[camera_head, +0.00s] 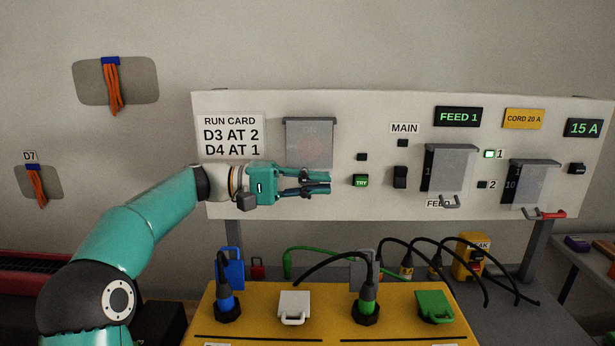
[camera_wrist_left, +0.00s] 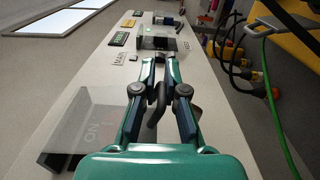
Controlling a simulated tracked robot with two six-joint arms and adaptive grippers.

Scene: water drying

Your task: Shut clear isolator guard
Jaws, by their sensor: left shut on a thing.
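The clear isolator guard (camera_head: 309,147) hangs down from a grey hinge bar on the panel, left of the MAIN label. A blurred red patch and faint lettering show through it. In the left wrist view the guard (camera_wrist_left: 95,112) is at the left, with ON lettering visible. My left gripper (camera_head: 330,183) is at the guard's lower edge. In the left wrist view its fingers (camera_wrist_left: 160,70) are shut on the guard's dark grey handle (camera_wrist_left: 155,116). I cannot tell whether the guard lies fully flush. My right gripper is out of view.
The panel (camera_head: 270,205) also carries two smaller clear guards (camera_head: 447,172) (camera_head: 530,182), a green TRY button (camera_head: 361,180) and a black switch (camera_head: 400,177). Below, a yellow box (camera_head: 330,318) holds plugs and covers, with cables looping to the right.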

